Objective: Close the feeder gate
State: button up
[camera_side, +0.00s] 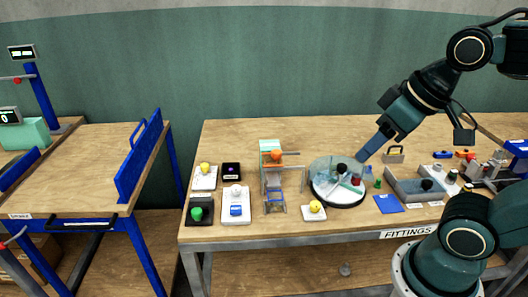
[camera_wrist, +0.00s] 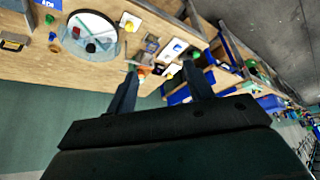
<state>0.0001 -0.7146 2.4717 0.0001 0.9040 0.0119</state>
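The feeder (camera_side: 272,178) is a small frame stand with a pale green top block, an orange part (camera_side: 277,156) and a blue part at its foot. It stands mid-left on the wooden bench. I cannot make out which piece is the gate or how it is set. My gripper (camera_side: 362,157) is to the right of the feeder, above the bench near the round dish, and apart from the feeder. In the wrist view my gripper (camera_wrist: 160,68) has its two fingers spread with nothing held. The feeder's orange part (camera_wrist: 143,70) shows beyond the fingers, near the left fingertip.
A round glass-topped dish (camera_side: 338,194) lies between feeder and gripper. Left of the feeder are a white device (camera_side: 236,207) and a black one with a green button (camera_side: 197,212). A yellow-button pad (camera_side: 315,211) is in front. A grey tray (camera_side: 412,193) is right.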

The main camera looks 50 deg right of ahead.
jog(key=w+r+m+g, duration=0.1)
jog(key=w+r+g, duration=0.15)
jog(key=w, duration=0.85)
jog(key=m+g, duration=0.3)
jog(key=m, duration=0.2)
send_over(236, 187)
notch_tip(236, 187, down, 20)
jog(key=r, duration=0.1)
jog(key=shift+a+f, duration=0.1)
jog(key=shift+f, duration=0.2)
jog(key=shift+f, duration=0.1)
notch_tip(236, 187, down, 14)
jog(key=shift+r, duration=0.25)
